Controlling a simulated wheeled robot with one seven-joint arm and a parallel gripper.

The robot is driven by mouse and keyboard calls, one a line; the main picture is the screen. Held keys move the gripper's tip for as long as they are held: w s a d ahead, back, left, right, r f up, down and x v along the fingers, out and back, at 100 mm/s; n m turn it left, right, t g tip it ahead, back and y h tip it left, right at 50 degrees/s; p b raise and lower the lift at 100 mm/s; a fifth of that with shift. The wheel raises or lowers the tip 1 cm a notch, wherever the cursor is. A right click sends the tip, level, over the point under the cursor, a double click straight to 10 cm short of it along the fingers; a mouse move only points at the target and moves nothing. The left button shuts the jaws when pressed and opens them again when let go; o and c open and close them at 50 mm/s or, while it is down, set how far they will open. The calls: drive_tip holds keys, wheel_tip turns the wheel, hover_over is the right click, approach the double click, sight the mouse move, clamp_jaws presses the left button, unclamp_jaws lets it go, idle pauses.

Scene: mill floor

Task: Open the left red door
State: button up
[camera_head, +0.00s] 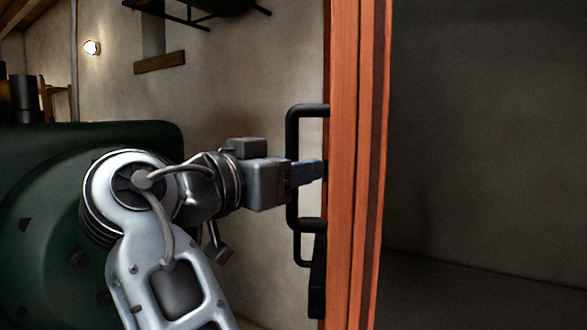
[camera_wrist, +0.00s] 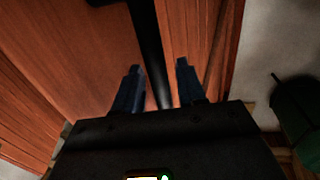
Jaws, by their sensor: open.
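A red wooden door (camera_head: 345,250) shows almost edge-on in the head view; its face fills much of the wrist view (camera_wrist: 75,45). A long black handle (camera_head: 292,125) stands out from the door's left side. In the wrist view the handle's dark bar (camera_wrist: 148,45) runs between my two fingers. My gripper (camera_head: 313,172) is open, with its blue fingers pointing at the door and spread on either side of the bar (camera_wrist: 159,68). I cannot tell whether either finger touches the bar.
A smaller black fitting (camera_head: 304,263) sits lower on the door. A dark open space with a grey wall (camera_head: 480,120) and floor lies right of the door's edge. A large dark green machine (camera_head: 35,165) stands at left. A dark green object (camera_wrist: 298,110) shows at right in the wrist view.

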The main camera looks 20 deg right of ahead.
drive_tip(key=b+v, duration=0.1)
drive_tip(key=v, duration=0.6)
drive_tip(key=shift+s+a, duration=0.15)
drive_tip(key=shift+a, duration=0.15)
